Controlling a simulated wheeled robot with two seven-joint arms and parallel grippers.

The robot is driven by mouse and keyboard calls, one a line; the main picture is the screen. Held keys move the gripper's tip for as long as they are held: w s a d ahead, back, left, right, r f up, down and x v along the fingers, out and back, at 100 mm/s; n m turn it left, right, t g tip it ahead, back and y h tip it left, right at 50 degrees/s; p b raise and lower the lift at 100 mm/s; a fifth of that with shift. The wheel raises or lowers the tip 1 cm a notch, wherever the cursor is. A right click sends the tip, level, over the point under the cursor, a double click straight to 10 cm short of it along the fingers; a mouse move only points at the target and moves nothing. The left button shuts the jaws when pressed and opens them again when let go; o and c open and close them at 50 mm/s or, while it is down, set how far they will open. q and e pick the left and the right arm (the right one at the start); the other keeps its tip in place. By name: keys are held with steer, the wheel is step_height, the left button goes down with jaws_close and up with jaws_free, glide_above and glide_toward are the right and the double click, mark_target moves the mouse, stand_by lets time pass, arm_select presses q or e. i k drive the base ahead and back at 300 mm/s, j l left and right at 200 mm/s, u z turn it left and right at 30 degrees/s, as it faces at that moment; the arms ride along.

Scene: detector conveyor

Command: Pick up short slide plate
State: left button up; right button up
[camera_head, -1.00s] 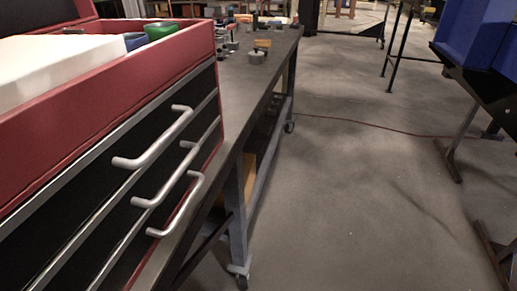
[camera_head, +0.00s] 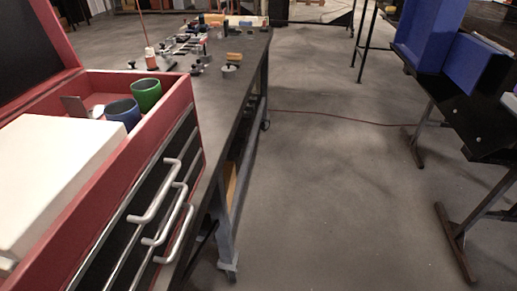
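I cannot make out a short slide plate for certain in the head view. Several small metal and black parts (camera_head: 196,44) lie on the far part of the dark workbench (camera_head: 231,118), too small to tell apart. Neither of my grippers is in view.
A red tool chest (camera_head: 179,102) with an open lid stands near left, holding a white box (camera_head: 55,180), a blue cup (camera_head: 124,113) and a green cup (camera_head: 146,95). Blue bins (camera_head: 431,35) sit on a black stand at right. The floor (camera_head: 330,190) between is clear.

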mark_target(237, 151)
steer(key=i+l+z, duration=0.2)
steer(key=i+z, duration=0.15)
steer(key=i, duration=0.25)
steer(key=i+z, duration=0.3)
steer(key=i, duration=3.5)
steer(key=i+u, duration=0.2)
steer(key=u, duration=0.25)
steer(key=i+l+u, duration=0.1)
steer(key=u, duration=0.4)
steer(key=i+l+u, duration=0.2)
steer(key=u, duration=0.25)
steer(key=i+l+u, duration=0.15)
steer(key=u, duration=0.35)
steer(key=i+l+u, duration=0.1)
steer(key=l+u, duration=0.35)
steer(key=j, duration=0.1)
